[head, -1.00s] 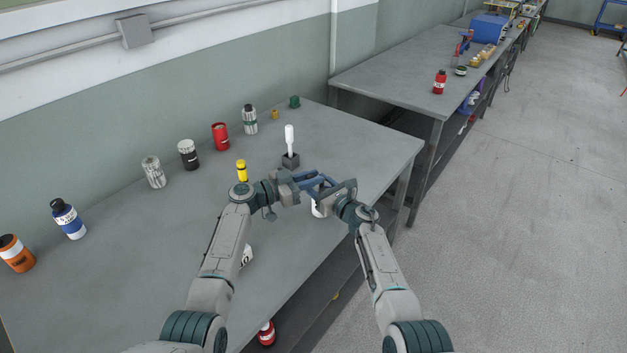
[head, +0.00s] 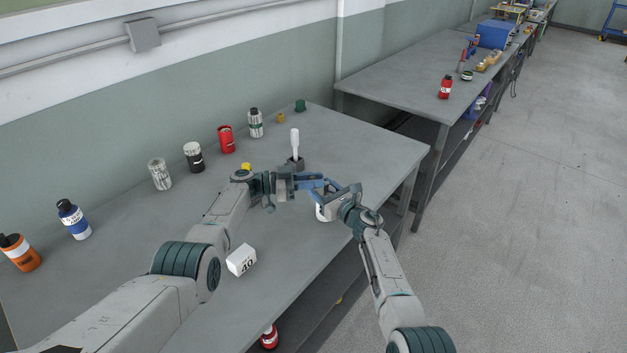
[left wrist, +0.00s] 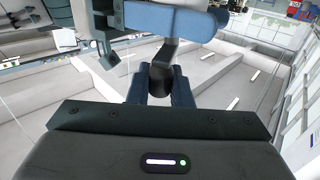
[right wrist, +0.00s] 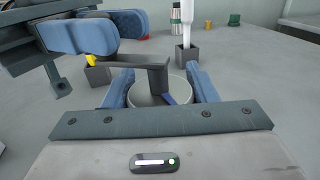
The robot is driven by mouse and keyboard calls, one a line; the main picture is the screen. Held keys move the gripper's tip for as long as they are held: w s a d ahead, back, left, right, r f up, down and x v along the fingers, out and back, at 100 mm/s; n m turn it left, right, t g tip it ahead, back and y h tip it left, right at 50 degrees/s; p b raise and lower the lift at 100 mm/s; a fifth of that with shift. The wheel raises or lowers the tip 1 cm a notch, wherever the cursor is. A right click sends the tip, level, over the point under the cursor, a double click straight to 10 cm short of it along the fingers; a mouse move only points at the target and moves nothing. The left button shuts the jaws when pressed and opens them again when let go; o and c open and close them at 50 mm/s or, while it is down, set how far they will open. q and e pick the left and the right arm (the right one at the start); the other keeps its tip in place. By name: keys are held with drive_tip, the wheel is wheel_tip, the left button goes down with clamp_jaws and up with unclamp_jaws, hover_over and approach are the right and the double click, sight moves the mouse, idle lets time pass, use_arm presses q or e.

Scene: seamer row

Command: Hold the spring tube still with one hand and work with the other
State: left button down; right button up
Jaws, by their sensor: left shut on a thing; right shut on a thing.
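A white round tube (head: 323,213), which I take to be the spring tube, stands near the table's right front edge. My right gripper (head: 333,195) is shut on it. In the right wrist view its grey round top (right wrist: 145,91) lies between the blue fingers. My left gripper (head: 309,184) is shut on a dark bent tool (right wrist: 140,61). The tool reaches over the tube's top, and its bent end is at or just above it; contact cannot be told. The left wrist view shows the tool (left wrist: 165,76) between the fingers. The grippers overlap closely.
A white tool handle (head: 295,143) stands upright in a dark block just behind the grippers. A white box marked 40 (head: 241,260) lies by my left arm. Several cans and bottles, including a red can (head: 226,139), line the back.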

use_arm(q)
drive_tip(key=shift+f, duration=0.1)
drive_tip(key=c, duration=1.3)
unclamp_jaws()
drive_tip(key=a, duration=0.4)
drive_tip(key=s+a, duration=0.1)
drive_tip(key=a, duration=0.3)
drive_tip(key=s+a, duration=0.1)
drive_tip(key=a, duration=0.3)
